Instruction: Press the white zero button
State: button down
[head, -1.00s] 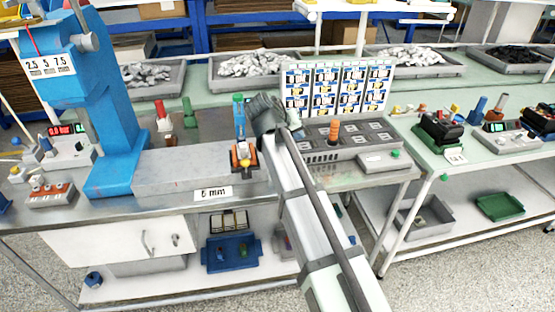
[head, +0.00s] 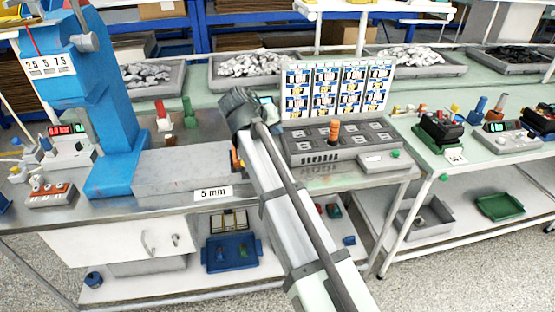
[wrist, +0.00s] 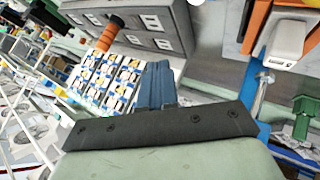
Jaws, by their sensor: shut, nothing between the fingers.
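My gripper (wrist: 158,72) is shut and empty in the wrist view, its blue-grey fingers standing together. To its right is an orange fixture (wrist: 257,25) with a white block (wrist: 285,42), beside a metal rod and apart from the fingers. In the head view my arm crosses the bench and hides the fingers and most of the orange fixture (head: 236,160). I cannot clearly make out a white button marked zero in either view.
The blue press column (head: 112,120) stands left of my arm. A grey box with an orange handle (head: 334,132) and the picture board (head: 340,88) are at the right. A small white meter (head: 68,150) with a lit display is at the far left. The grey slab (head: 180,172) is bare.

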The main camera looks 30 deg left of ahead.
jog(key=shift+f, duration=3.9)
jog(key=shift+f, duration=0.15)
jog(key=shift+f, duration=0.3)
jog(key=shift+f, duration=0.5)
jog(key=shift+r, duration=0.95)
jog(key=shift+r, duration=0.1)
jog(key=shift+r, duration=2.4)
